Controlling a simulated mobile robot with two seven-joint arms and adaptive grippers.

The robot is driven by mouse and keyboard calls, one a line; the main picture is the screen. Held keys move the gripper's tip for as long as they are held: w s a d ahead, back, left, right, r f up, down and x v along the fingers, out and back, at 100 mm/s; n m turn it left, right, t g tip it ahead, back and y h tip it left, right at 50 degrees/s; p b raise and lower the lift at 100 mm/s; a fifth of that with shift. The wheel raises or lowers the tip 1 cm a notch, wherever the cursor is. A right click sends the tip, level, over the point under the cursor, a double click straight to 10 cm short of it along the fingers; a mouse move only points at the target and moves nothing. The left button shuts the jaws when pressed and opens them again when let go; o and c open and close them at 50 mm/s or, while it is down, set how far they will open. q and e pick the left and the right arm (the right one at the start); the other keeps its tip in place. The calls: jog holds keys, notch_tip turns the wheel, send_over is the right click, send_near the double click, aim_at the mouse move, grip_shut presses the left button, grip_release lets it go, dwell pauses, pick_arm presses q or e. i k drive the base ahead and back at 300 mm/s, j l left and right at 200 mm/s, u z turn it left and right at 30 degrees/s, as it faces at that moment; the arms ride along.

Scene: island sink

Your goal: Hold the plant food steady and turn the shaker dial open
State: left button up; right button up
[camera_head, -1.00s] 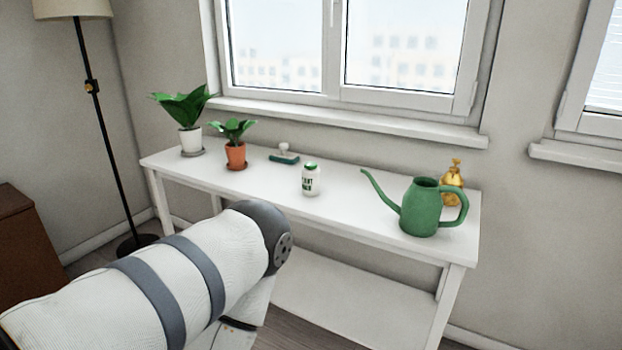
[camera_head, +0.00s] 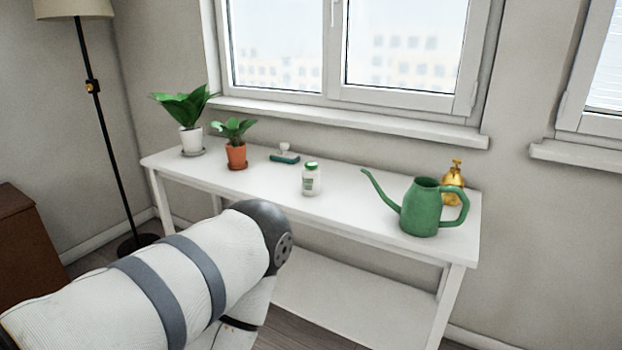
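The plant food is a small white bottle (camera_head: 311,182) with a green cap, the shaker dial (camera_head: 311,165), on top. It stands upright near the middle of the white table (camera_head: 270,196). The lettering on its front is too faint to read. My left arm reaches in from the lower left, and its dark rounded joint is below and left of the bottle in the picture. Neither of my grippers is in view. Nothing is seen touching the bottle.
A green watering can (camera_head: 420,210) and a gold spray bottle (camera_head: 453,186) stand to the right. A small green brush-like thing (camera_head: 284,158) lies behind left. Two potted plants (camera_head: 236,155) (camera_head: 190,140) stand at the left end.

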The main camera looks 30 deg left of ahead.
aim_at(310, 165)
jog(key=i+j+z, duration=0.15)
jog(key=j+z, duration=0.3)
jog(key=j, duration=1.1)
jog(key=k+j+z, duration=0.1)
jog(key=j+z, duration=0.4)
jog(key=j, duration=1)
